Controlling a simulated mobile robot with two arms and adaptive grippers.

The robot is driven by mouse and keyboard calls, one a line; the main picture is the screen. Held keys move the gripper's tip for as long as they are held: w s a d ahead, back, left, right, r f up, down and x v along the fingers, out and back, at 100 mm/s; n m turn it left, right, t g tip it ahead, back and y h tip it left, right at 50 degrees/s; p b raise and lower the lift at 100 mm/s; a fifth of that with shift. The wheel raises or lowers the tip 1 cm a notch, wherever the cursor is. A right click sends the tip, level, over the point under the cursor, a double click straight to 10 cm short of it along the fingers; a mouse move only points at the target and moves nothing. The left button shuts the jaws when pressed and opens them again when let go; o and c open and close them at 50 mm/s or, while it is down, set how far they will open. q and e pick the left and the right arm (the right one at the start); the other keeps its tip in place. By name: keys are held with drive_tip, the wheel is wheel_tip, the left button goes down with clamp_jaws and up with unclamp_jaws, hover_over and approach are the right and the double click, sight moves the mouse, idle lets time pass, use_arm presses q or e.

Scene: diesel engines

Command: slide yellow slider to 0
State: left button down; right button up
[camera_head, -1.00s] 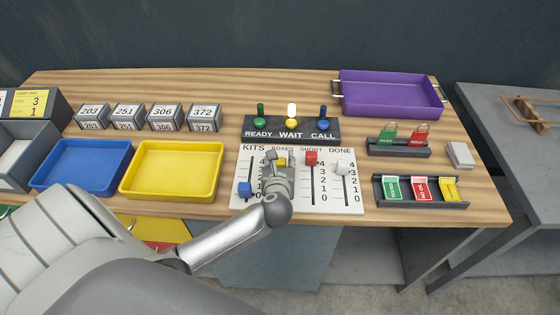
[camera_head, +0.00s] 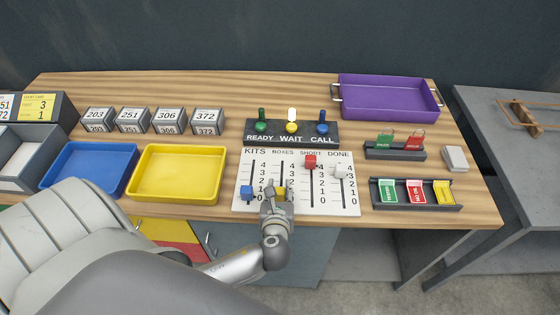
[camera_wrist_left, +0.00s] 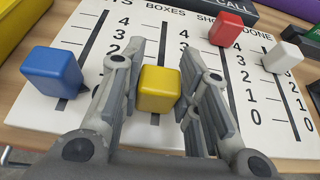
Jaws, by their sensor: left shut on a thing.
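The yellow slider (camera_head: 281,190) is a small block in the BOXES slot of the white scale panel (camera_head: 237,208). It sits in the lower part of the slot; the gripper hides the digits beside it, so I cannot read its exact mark. My left gripper (camera_head: 276,194) reaches over the panel's front edge and is shut on the yellow slider. In the left wrist view the yellow slider (camera_wrist_left: 159,88) stands between the two fingers (camera_wrist_left: 160,85). My right gripper is not in view.
A blue slider (camera_head: 246,192) is to the left, low in the KITS slot. A red slider (camera_head: 310,161) is high in SHORT, and a white slider (camera_head: 340,171) is in DONE. A switch panel (camera_head: 291,137) stands behind. A yellow tray (camera_head: 135,190) is at left.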

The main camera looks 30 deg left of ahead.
use_arm(q)
drive_tip(key=shift+s+f, duration=0.1)
drive_tip(key=shift+f, duration=0.05)
drive_tip(key=c, duration=1.3)
unclamp_jaws()
drive_tip(key=shift+d, duration=0.1)
drive_tip(key=shift+o, duration=1.1)
drive_tip(key=shift+s, duration=0.1)
drive_tip(key=v, duration=1.2)
drive_tip(key=shift+r, duration=0.25)
drive_tip(key=shift+f, duration=0.1)
